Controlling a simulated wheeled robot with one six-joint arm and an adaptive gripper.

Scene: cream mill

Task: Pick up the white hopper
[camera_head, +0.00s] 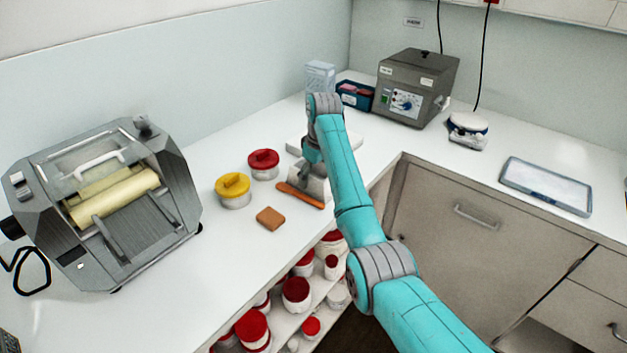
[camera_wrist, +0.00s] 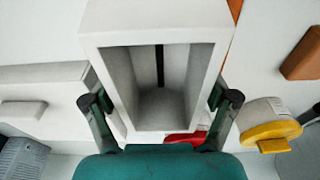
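The white hopper (camera_wrist: 150,36), a box with an open, hollow top, fills the middle of the wrist view. In the head view the hopper (camera_head: 316,187) stands on the white counter, partly hidden by my arm. My gripper (camera_wrist: 162,101) is over it, with one dark finger on each side of the hopper. The fingers are spread wide and look open; I see no clear contact with the hopper walls. In the head view my gripper (camera_head: 312,155) is just above the hopper, its fingers hard to make out.
An orange-handled tool (camera_head: 300,196) lies close in front of the hopper. A brown block (camera_head: 270,218), a yellow-lidded jar (camera_head: 233,190) and a red-lidded jar (camera_head: 263,164) stand to the left. A white slab (camera_head: 345,143) lies behind. A grey roller machine (camera_head: 105,205) stands far left.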

